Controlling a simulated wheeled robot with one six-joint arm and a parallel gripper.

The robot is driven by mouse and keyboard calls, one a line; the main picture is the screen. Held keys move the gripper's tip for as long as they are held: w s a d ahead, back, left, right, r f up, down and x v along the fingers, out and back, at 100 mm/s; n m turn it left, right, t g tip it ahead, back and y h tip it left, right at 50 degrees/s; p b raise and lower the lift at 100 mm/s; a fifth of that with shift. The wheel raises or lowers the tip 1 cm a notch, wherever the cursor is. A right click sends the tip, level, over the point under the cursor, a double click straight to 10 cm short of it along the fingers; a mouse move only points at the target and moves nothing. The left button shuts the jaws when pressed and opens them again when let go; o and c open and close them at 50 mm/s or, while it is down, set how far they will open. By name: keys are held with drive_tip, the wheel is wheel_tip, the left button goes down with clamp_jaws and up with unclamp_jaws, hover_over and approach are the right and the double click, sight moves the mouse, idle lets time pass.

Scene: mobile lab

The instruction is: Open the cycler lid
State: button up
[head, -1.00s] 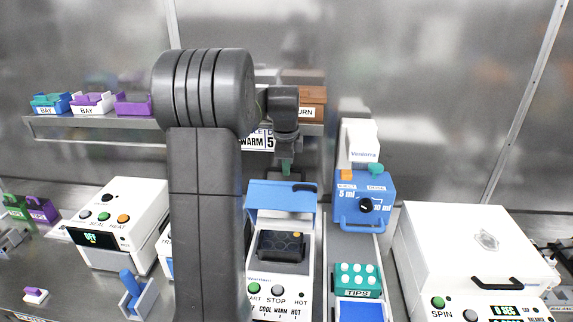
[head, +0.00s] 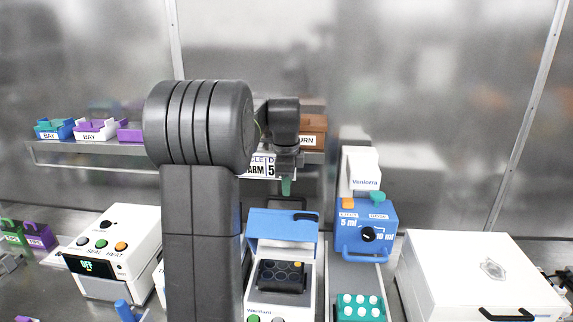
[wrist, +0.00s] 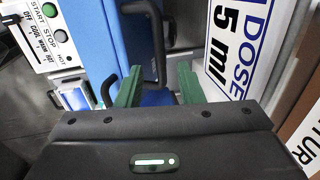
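The cycler is a white box (head: 254,296) with a blue lid (head: 283,227) at its back. The lid is raised and tilted back, with a black handle near its top right. The dark block with round wells (head: 282,274) is uncovered. My gripper (head: 287,187) hangs just above the lid's top edge, apparently apart from it. In the wrist view my gripper (wrist: 158,86) has its two green fingers spread, with nothing clamped between them. A dark handle (wrist: 157,45) on the blue lid (wrist: 100,40) lies just beyond the fingertips; contact cannot be told.
A sign reading DOSE 5 ml (wrist: 235,45) is close to the right finger. A blue dispenser (head: 366,225) and a teal tips rack (head: 360,307) stand right of the cycler. A white spinner box (head: 465,265) is farther right, a sealer (head: 115,240) left.

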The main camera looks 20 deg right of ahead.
wheel_tip(320, 180, up, 9)
drive_tip(key=s+a, duration=0.1)
drive_tip(key=shift+s, duration=0.3)
drive_tip(key=shift+c, duration=0.4)
